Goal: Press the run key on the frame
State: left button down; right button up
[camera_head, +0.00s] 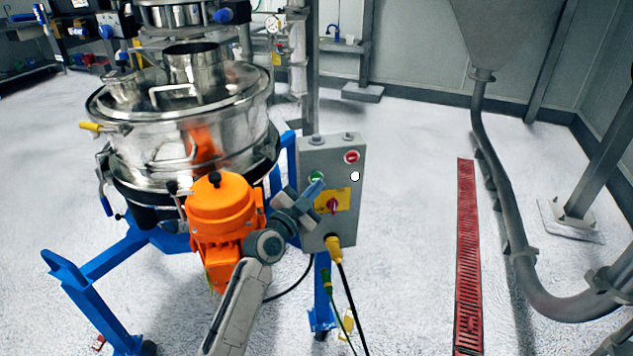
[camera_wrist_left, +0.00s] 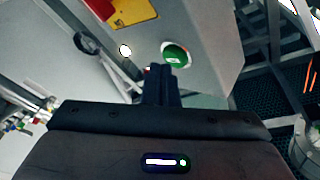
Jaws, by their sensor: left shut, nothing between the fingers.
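The grey control box (camera_head: 346,225) is mounted on the blue frame (camera_head: 105,258) of the sifter. Its face carries a green button (camera_head: 316,178), a red button (camera_head: 351,157), a small white round light or button (camera_head: 355,176) and a red rotary switch (camera_head: 333,205) on a yellow plate. My left gripper (camera_head: 314,188) is shut and empty, its tips at the box face just by the green button. In the left wrist view the shut fingertips (camera_wrist_left: 161,72) lie just beside the green button (camera_wrist_left: 175,54). I cannot tell whether they touch it. My right gripper is out of view.
The steel sifter (camera_head: 180,125) and its orange motor (camera_head: 222,208) stand close left of the box. Cables hang below it from a yellow plug (camera_head: 334,245). A red floor grate (camera_head: 467,250) and a grey pipe (camera_head: 505,200) lie to the right, with open floor between.

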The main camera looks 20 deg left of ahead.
pick_arm(q)
jog(key=shift+w+a+b, duration=0.25)
jog(key=shift+w+b, duration=0.1)
jog(key=shift+w, duration=0.05)
dwell(0.8)
jog(key=shift+s+d, duration=0.45)
jog(key=shift+s, duration=0.3)
jog(key=s, duration=0.1)
jog(key=s+d, duration=0.1)
jog(key=s, duration=0.1)
jog(key=s+d, duration=0.1)
jog(key=shift+s+d, duration=0.15)
jog(key=shift+d, duration=0.1)
dwell(0.3)
dwell(0.5)
